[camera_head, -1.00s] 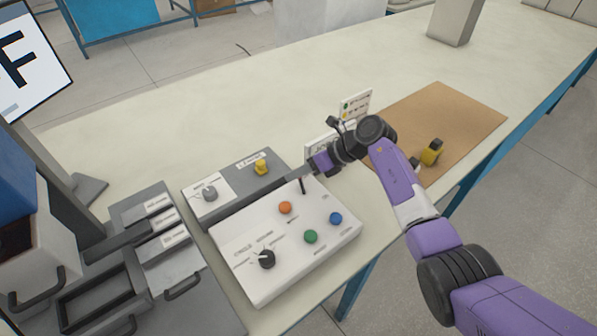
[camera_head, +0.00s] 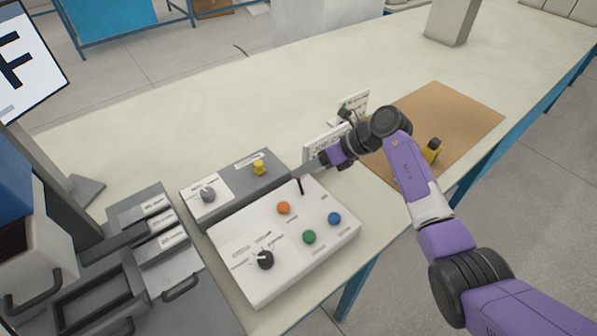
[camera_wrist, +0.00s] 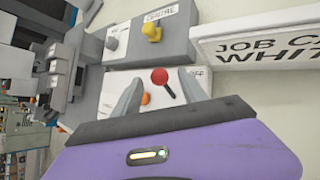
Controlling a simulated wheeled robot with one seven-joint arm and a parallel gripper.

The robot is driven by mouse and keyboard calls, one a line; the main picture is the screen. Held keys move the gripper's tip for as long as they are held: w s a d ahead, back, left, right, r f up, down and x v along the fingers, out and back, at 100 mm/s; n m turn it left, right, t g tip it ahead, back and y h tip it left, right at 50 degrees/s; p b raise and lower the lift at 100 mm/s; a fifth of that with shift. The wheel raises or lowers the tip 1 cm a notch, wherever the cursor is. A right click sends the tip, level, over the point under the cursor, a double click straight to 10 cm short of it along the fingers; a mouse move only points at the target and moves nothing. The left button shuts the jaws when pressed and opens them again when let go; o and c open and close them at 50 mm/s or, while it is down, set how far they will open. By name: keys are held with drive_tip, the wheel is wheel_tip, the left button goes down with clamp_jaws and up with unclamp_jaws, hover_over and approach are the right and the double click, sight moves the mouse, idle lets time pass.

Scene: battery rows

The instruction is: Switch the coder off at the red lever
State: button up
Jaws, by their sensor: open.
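The red lever (camera_head: 300,187) stands at the back right of the white coder panel (camera_head: 235,265), a dark shaft with a red tip. In the wrist view its round red knob (camera_wrist: 159,76) shows clearly, with the black shaft running down to the right. Lettering that reads like OFF (camera_wrist: 198,72) is to the right of the knob. My gripper (camera_wrist: 159,80) is open, one grey finger on each side of the knob in that view. I cannot tell whether the knob is truly between the fingers or beyond them. In the head view my gripper (camera_head: 311,167) is just right of the lever.
The panel also has orange (camera_head: 283,208), green (camera_head: 309,237) and blue (camera_head: 334,218) buttons and a black knob (camera_head: 265,260). A grey box with a yellow knob (camera_head: 259,168) stands behind it. A white job card (camera_wrist: 262,42) stands close to my gripper.

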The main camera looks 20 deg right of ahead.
drive_tip(key=shift+v, duration=1.8)
